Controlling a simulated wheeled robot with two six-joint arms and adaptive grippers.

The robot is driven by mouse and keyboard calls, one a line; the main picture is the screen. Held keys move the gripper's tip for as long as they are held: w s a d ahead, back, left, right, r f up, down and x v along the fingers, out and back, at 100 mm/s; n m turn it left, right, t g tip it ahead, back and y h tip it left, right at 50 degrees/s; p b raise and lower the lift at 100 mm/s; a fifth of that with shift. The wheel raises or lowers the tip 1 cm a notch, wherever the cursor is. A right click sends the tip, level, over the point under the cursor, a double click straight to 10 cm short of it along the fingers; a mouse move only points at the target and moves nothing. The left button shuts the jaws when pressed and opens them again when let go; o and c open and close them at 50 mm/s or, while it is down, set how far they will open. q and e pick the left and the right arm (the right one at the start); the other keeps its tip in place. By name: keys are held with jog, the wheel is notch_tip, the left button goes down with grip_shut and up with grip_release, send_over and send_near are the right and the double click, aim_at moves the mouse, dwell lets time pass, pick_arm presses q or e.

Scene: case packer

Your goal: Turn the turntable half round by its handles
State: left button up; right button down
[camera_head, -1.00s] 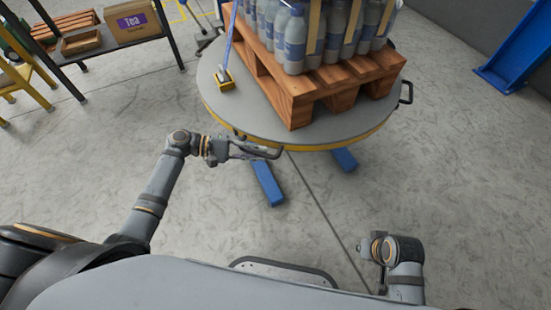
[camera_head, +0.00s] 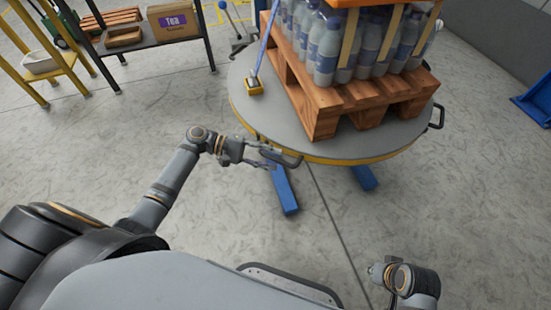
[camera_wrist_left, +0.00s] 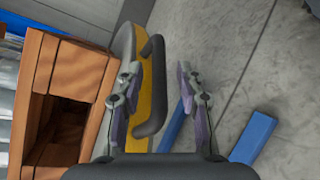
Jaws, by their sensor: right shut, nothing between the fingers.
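The round grey turntable (camera_head: 262,115) with a yellow rim stands in the upper middle of the head view. A wooden pallet (camera_head: 325,112) of bottles sits on it. One dark handle (camera_head: 284,159) is on its near rim; another handle (camera_head: 437,118) is on its right rim. My left gripper (camera_head: 272,159) is at the near handle. In the left wrist view, its two fingers are apart, one on each side of the near handle (camera_wrist_left: 151,88), with gaps visible. My right gripper (camera_head: 371,271) is shut and empty, low on the right, away from the turntable.
A small yellow block (camera_head: 254,88) with a blue rod stands on the turntable's left part. Blue legs (camera_head: 284,188) reach out below it. A shelf with a Tea box (camera_head: 174,22) and a yellow stand (camera_head: 42,68) are at upper left. Floor in front is clear.

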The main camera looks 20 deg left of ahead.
pick_arm(q)
jog(key=v, duration=1)
jog(key=shift+a, duration=0.1)
